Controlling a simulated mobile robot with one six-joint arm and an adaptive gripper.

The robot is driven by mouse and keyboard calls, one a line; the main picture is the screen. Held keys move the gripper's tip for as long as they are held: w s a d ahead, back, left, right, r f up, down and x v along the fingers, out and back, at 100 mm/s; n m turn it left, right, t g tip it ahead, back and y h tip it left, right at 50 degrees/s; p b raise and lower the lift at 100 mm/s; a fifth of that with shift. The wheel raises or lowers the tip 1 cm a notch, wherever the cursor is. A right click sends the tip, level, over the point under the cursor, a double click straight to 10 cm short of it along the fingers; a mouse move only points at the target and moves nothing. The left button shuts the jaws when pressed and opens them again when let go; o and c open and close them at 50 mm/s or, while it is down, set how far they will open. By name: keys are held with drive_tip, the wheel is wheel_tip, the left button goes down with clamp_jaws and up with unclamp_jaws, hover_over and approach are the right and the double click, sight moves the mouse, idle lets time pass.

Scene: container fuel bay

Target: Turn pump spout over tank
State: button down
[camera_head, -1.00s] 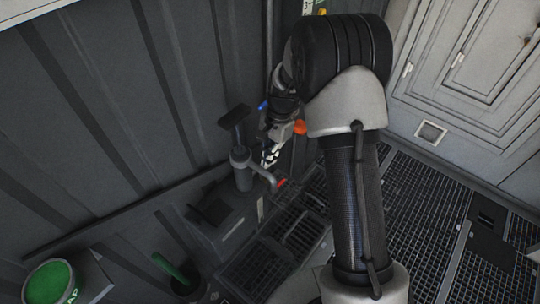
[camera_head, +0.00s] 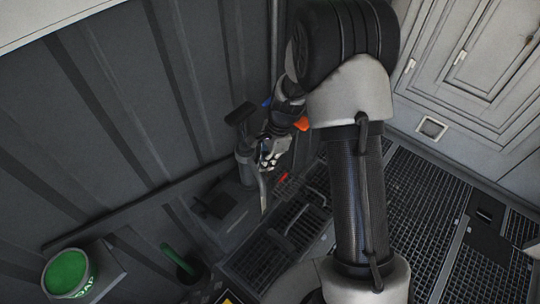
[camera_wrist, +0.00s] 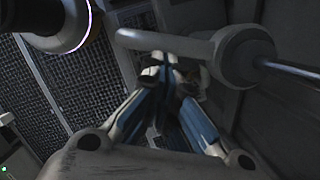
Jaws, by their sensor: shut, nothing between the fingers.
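The grey pump (camera_head: 245,170) stands by the ribbed wall, with a dark T-shaped handle (camera_head: 238,114) on top. In the wrist view its round body (camera_wrist: 242,58) is at upper right and the spout (camera_wrist: 175,43) runs left from it to a bent end. My gripper (camera_wrist: 163,62) is shut and empty, its fingertips close against the spout's near side; contact is unclear. In the head view my gripper (camera_head: 269,155) hides part of the pump and most of the spout. A red tip (camera_head: 283,177) shows just right of it. I cannot tell which thing is the tank.
A dark low box (camera_head: 214,205) and a slotted grate (camera_head: 265,255) lie below the pump. A green soap tub (camera_head: 66,272) and a green-handled item (camera_head: 174,260) are at lower left. The ribbed wall (camera_head: 100,130) is close on the left. Mesh floor (camera_head: 410,200) lies right.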

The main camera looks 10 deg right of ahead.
drive_tip(key=a+m+t+h+p, duration=0.1)
drive_tip(key=a+m+t+p, duration=0.1)
drive_tip(key=a+m+p, duration=0.8)
drive_tip(key=shift+s+m, duration=0.15)
drive_tip(key=shift+m, duration=0.55)
drive_tip(key=shift+a, duration=0.15)
